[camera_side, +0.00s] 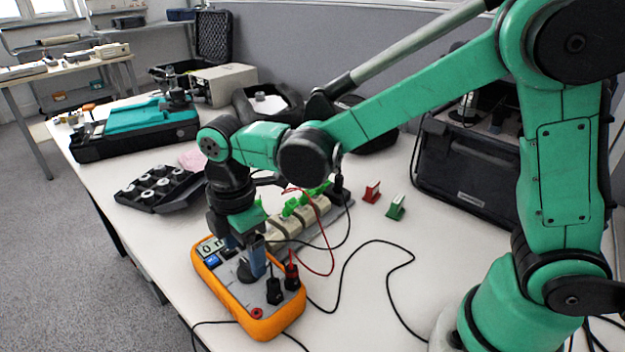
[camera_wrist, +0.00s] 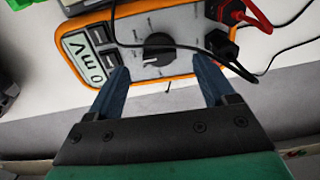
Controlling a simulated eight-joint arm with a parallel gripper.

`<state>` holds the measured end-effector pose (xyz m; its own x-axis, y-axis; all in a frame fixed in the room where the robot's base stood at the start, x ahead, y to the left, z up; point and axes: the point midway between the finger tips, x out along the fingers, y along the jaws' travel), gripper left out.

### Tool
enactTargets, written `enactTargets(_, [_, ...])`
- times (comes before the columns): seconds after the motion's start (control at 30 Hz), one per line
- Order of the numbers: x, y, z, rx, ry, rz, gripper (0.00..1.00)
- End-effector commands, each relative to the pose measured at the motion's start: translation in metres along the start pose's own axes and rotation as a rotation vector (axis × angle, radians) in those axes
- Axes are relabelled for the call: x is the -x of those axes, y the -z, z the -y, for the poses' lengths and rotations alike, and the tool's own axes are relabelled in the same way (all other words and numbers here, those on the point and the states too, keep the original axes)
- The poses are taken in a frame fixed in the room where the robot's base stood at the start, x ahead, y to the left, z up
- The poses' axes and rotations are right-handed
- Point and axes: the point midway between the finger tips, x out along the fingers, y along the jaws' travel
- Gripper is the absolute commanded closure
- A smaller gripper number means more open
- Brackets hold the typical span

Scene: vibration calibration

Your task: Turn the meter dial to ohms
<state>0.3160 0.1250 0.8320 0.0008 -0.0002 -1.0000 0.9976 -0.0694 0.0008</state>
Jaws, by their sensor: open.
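The orange multimeter (camera_side: 262,326) lies face up near the table's front edge; it also shows at the top of the wrist view (camera_wrist: 58,32). Its display (camera_wrist: 83,55) appears upside down in the wrist view and seems to read 0 mV. The round black dial (camera_wrist: 157,46) sits mid-face, its pointer setting too small to read. My gripper (camera_wrist: 160,64) is open, its blue fingers apart on either side of the dial in that view, touching nothing clearly. In the side view my gripper (camera_side: 250,258) points down over the meter and partly hides the dial.
A black plug (camera_side: 273,291) and a red plug (camera_side: 292,272) stand in the meter close to my fingers, with loose cables (camera_side: 385,285) trailing over the table. A power strip (camera_side: 300,220) lies just behind. Red (camera_side: 372,192) and green (camera_side: 396,207) clips lie farther right.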

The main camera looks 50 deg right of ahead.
Motion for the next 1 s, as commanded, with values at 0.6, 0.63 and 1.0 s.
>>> enactTargets(0.6, [-0.025, 0.0, 0.0, -0.003, -0.001, 0.0, 0.46])
enactTargets(0.63, [-0.025, 0.0, 0.0, -0.003, -0.001, 0.0, 0.55])
enactTargets(1.0, [-0.025, 0.0, 0.0, -0.013, -0.001, 0.0, 1.0])
